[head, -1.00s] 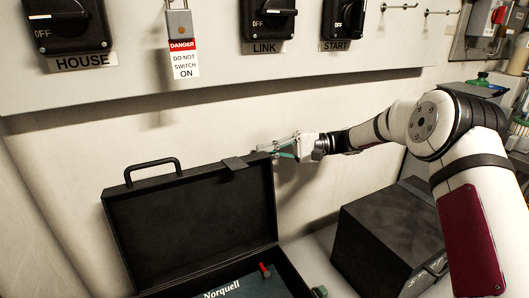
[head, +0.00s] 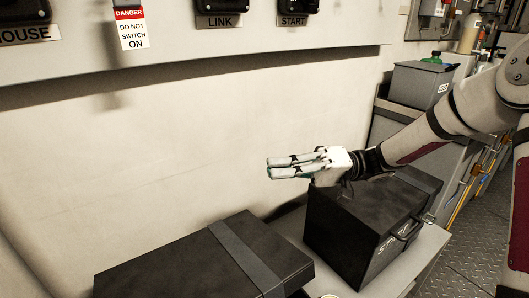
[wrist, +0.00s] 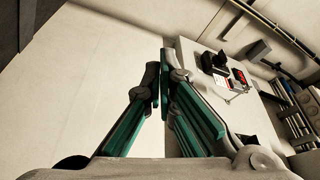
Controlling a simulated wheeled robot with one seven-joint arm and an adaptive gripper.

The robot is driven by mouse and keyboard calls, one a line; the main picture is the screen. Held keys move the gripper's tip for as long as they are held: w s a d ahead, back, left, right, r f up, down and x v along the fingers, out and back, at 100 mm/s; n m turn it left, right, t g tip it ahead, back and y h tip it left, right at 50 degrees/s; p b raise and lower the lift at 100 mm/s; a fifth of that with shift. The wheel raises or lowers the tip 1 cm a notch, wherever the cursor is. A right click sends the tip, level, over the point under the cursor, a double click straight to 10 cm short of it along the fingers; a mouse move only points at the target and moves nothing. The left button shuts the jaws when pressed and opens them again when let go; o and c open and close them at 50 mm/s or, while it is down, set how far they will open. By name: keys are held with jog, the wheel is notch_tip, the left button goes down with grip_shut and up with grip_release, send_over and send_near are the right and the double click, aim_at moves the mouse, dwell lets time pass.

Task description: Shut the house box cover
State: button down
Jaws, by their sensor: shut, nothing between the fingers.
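The black box on the left (head: 165,268) has its cover down, with a dark grey band across the top. Its front is cut off by the lower edge of the head view, so I cannot tell whether the cover sits flush. No name on it shows. My gripper (head: 268,168) is above and behind the box, apart from it, pointing left. Its fingers are together and empty. In the wrist view the fingertips (wrist: 160,60) meet in front of the pale wall; the box does not show there.
A second black box (head: 350,230) with partly readable white letters stands shut to the right, below my gripper. The switch panel (head: 200,50) with a danger tag (head: 131,30) hangs above. A grey case (head: 418,84) stands at the back right. Wall space left of my gripper is clear.

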aim_at(312, 262)
jog(key=shift+s+d+f+b, duration=0.5)
jog(key=shift+s+d+f, duration=0.7)
jog(key=shift+s+f, duration=0.85)
jog(key=shift+s+d+f+b, duration=0.5)
jog(key=shift+s+d+f, duration=0.8)
jog(key=shift+f, duration=1.3)
jog(key=shift+s+d+f+b, duration=0.5)
jog(key=shift+s+d+f, duration=0.55)
jog(key=shift+s+f, duration=1.05)
jog(key=shift+w+f, duration=0.2)
jog(key=shift+w, duration=0.05)
